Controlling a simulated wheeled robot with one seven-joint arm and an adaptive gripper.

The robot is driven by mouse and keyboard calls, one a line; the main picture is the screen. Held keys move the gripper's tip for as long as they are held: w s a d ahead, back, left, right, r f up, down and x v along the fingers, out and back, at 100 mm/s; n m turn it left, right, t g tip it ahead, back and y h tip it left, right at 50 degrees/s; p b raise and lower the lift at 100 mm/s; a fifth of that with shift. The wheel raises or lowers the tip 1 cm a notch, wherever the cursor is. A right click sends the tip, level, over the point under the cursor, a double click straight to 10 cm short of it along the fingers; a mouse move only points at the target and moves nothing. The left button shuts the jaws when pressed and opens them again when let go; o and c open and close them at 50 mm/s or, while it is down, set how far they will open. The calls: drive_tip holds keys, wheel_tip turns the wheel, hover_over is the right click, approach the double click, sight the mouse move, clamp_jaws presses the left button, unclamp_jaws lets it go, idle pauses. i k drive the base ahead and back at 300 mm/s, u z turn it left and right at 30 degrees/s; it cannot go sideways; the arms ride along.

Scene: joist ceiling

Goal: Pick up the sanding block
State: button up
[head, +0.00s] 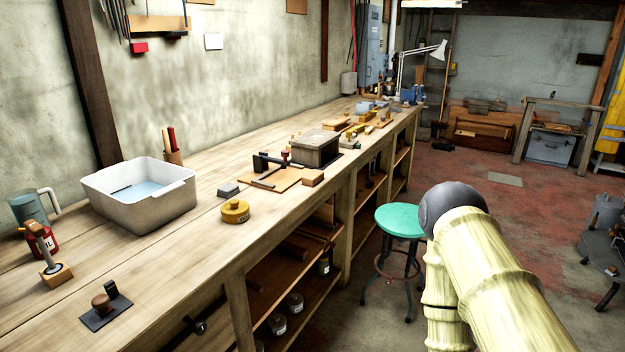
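A small grey block (229,190) lies flat on the long wooden workbench (160,250), between the white basin and a yellow tin. It looks like the sanding block, though it is small and I cannot be sure. A plain wooden block (312,178) lies farther along the bench, at the edge of a thin board. Part of my arm shows at the lower right, beyond the bench's front edge and well away from both blocks. My gripper is not in view.
A white basin (140,213) of water, a round yellow tin (235,212), a dark plate with a brown knob (106,308) and a red container (40,238) stand on the bench. A green stool (399,221) stands before it. Red floor (480,165) is open behind.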

sight(314, 177)
drive_tip(key=z, duration=1.4)
drive_tip(key=i, duration=4.95)
drive_tip(key=u, duration=3)
